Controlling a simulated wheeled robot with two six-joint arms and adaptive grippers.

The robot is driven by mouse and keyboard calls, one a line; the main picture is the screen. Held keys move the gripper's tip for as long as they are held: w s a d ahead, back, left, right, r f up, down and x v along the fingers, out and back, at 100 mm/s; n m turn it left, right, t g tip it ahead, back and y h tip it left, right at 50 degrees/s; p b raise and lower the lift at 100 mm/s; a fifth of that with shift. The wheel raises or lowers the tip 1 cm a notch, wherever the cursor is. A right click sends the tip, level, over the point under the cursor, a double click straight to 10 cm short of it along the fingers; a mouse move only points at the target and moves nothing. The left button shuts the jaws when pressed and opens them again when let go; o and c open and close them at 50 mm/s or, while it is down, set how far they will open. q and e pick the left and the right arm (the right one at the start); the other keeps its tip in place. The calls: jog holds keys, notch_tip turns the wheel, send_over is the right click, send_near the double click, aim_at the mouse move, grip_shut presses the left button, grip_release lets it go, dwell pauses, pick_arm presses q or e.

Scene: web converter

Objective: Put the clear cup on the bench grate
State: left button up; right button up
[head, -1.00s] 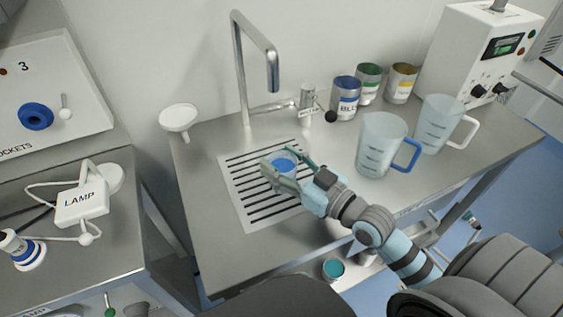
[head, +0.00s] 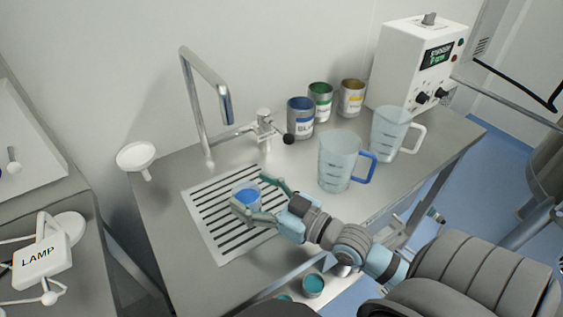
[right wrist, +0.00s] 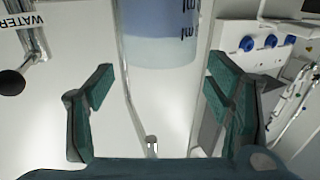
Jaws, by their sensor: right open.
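The clear cup (head: 246,194) holds blue liquid and stands on the slotted bench grate (head: 208,207). My right gripper (head: 251,192) comes in from the right with its fingers spread to either side of the cup. In the right wrist view the clear cup (right wrist: 160,38) shows at the top, with blue liquid and dark markings. It lies ahead of the open fingers (right wrist: 158,72), with gaps visible on both sides. The near finger hides part of the cup's lower side in the head view. My left gripper is not in view.
A tall tap (head: 205,90) stands behind the grate. A blue-handled jug (head: 338,160) and a white-handled jug (head: 388,132) stand to the right. Several paint-like cans (head: 300,120) stand at the back. A white funnel (head: 136,156) is at the left bench edge.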

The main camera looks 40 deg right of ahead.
jog(key=p+v, duration=0.4)
jog(key=v, duration=0.6)
jog(key=shift+w, duration=0.1)
